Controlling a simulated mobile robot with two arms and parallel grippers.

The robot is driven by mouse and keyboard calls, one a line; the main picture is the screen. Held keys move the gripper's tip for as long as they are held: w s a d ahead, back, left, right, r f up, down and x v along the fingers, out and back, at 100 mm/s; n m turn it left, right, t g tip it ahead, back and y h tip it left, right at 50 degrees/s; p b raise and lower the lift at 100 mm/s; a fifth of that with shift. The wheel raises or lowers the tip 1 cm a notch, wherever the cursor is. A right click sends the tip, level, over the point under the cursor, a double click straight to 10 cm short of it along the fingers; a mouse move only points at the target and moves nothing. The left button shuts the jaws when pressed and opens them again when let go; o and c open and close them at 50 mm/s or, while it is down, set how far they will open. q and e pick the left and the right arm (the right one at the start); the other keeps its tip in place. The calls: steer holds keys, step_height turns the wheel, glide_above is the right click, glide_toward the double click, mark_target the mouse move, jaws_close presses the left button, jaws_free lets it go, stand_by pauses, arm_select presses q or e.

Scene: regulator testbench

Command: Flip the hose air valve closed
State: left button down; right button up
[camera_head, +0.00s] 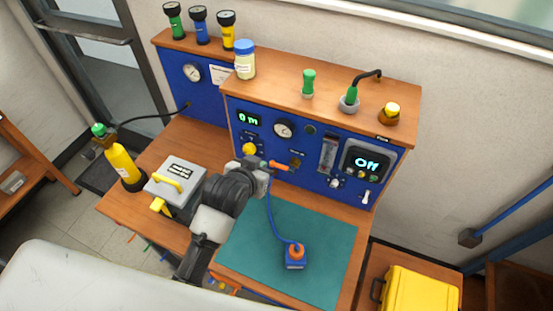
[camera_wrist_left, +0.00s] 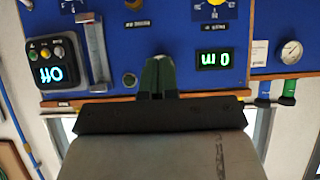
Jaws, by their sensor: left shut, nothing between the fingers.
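An orange lever (camera_head: 280,166), which looks like the hose air valve's handle, sticks out to the right beside my left gripper in the head view. A blue hose (camera_head: 271,212) runs from near it down to a blue block with an orange knob (camera_head: 295,255) on the mat. My left gripper (camera_head: 263,164) is in front of the blue panel (camera_head: 232,112), close to the lever; I cannot tell if they touch. In the left wrist view, which is upside down, its dark green fingers (camera_wrist_left: 158,76) are together and empty. The lever does not show there. My right gripper is not in view.
The panel carries a "0 m" display (camera_head: 248,118), a yellow knob (camera_head: 250,148), a gauge (camera_head: 283,128), a flow tube (camera_head: 328,153) and an "Off" display (camera_head: 366,163). A grey box (camera_head: 175,180) and yellow cylinder (camera_head: 120,162) stand left. The green mat (camera_head: 330,235) is mostly clear.

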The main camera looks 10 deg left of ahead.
arm_select(q)
steer(key=p, duration=0.2)
glide_above(281, 167)
steer(key=s+a, duration=0.2)
step_height(281, 167, down, 5)
steer(key=f, duration=0.2)
steer(key=w+f+p, duration=0.1)
steer(key=f, duration=0.1)
steer(key=shift+d+f, duration=0.2)
steer(key=shift+f, duration=0.1)
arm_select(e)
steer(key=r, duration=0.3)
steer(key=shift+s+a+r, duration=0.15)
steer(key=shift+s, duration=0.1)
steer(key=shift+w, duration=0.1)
